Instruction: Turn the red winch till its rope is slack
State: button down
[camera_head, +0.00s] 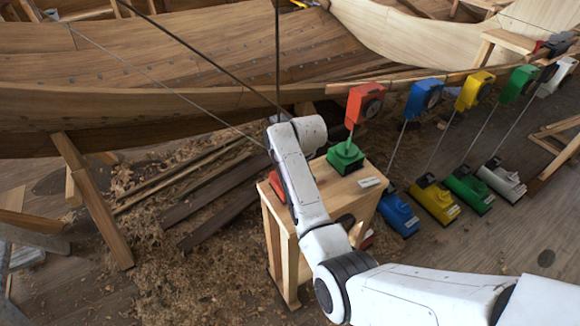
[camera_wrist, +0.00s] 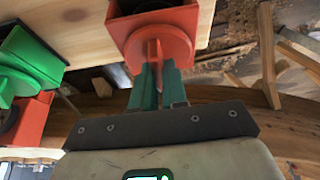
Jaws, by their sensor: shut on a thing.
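The red winch (camera_head: 277,187) sits on the left end of a small wooden stand (camera_head: 285,240), mostly hidden behind my arm in the head view. In the wrist view, its red round housing and raised grip (camera_wrist: 153,50) fill the upper middle. My gripper (camera_wrist: 155,78) has its two teal fingers closed on either side of that grip. In the head view my fingers are hidden by my own arm. Thin dark ropes (camera_head: 215,64) run taut and straight down towards the winch area; my arm hides where they end, so I cannot tell which is the red winch's.
A green winch (camera_head: 345,157) stands on the same stand, close by. A red block (camera_head: 365,103) and blue, yellow, green and white ones hang along the hull (camera_head: 200,60). Blue, yellow, green and white units lie on the floor below. Planks and shavings lie left.

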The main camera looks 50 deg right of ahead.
jog(key=shift+s+f, duration=0.15)
jog(key=shift+f, duration=0.1)
jog(key=c, duration=1.2)
grip_release()
jog(key=shift+o, duration=0.2)
jog(key=shift+r, duration=0.1)
jog(key=shift+r, duration=0.6)
jog(key=v, duration=0.9)
jog(key=shift+s+r+b, duration=0.2)
jog(key=shift+r+b, duration=0.05)
jog(key=shift+b, duration=0.1)
jog(key=shift+o, duration=0.4)
